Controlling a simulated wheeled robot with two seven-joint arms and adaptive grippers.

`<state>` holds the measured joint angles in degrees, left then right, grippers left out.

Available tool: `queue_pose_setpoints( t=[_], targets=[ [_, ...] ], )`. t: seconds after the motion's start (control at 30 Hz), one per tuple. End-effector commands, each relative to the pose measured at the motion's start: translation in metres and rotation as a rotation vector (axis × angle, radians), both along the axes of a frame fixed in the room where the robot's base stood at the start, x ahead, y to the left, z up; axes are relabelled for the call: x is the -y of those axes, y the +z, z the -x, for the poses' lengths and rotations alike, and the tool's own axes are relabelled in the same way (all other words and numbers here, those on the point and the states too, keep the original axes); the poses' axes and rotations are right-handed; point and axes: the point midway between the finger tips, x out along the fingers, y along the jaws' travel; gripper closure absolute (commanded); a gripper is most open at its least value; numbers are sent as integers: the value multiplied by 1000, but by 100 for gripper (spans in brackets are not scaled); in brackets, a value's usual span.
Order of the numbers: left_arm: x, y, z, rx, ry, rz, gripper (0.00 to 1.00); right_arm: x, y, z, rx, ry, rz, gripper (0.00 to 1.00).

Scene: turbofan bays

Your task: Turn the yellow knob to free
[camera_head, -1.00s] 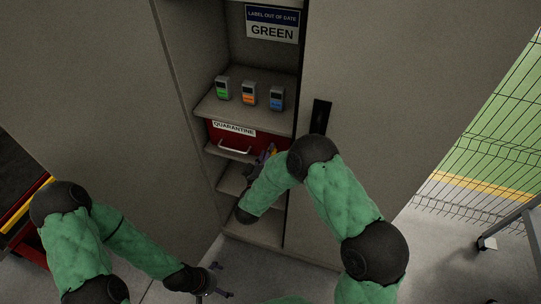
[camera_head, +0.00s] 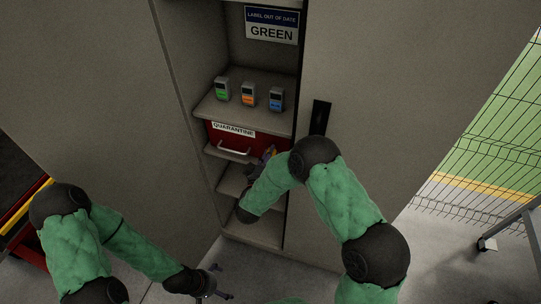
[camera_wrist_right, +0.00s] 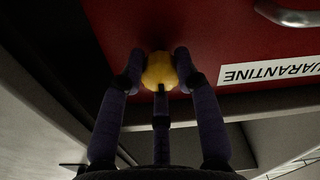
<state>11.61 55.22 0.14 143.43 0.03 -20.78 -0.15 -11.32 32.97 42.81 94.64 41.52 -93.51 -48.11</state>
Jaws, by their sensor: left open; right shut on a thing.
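The yellow knob (camera_wrist_right: 159,72) sits on the face of the red quarantine drawer (camera_wrist_right: 220,40). My right gripper (camera_wrist_right: 160,75) has its fingers around the knob and is shut on it in the right wrist view. In the head view the right gripper (camera_head: 267,156) is at the drawer's right end, partly hidden by my own arm, and the knob is barely made out there. The red drawer (camera_head: 222,138) with its QUARANTINE label and metal handle is in the cabinet below the upper shelf. My left gripper (camera_head: 217,284) is open and empty, low in front of the cabinet.
Three small devices with green (camera_head: 222,89), orange (camera_head: 248,95) and blue (camera_head: 277,99) fronts stand on the shelf above the drawer. A cabinet door with a black handle (camera_head: 320,117) is at right. A wire fence (camera_head: 490,140) stands further right. Lower shelves look empty.

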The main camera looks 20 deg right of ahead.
Motion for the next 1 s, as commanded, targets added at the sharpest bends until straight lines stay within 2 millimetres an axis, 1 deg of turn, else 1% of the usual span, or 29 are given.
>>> queue_pose_setpoints(
  t=[0.27,0.67,1.0],
  targets=[
    [0,-11,0,0,0,0,0,-1,0,-1,102,1,-145,100],
    [0,-34,0,0,0,0,0,0,0,-1,316,2,-457,100],
    [0,-57,0,0,0,0,0,0,0,-1,498,2,-725,100]
  ],
)
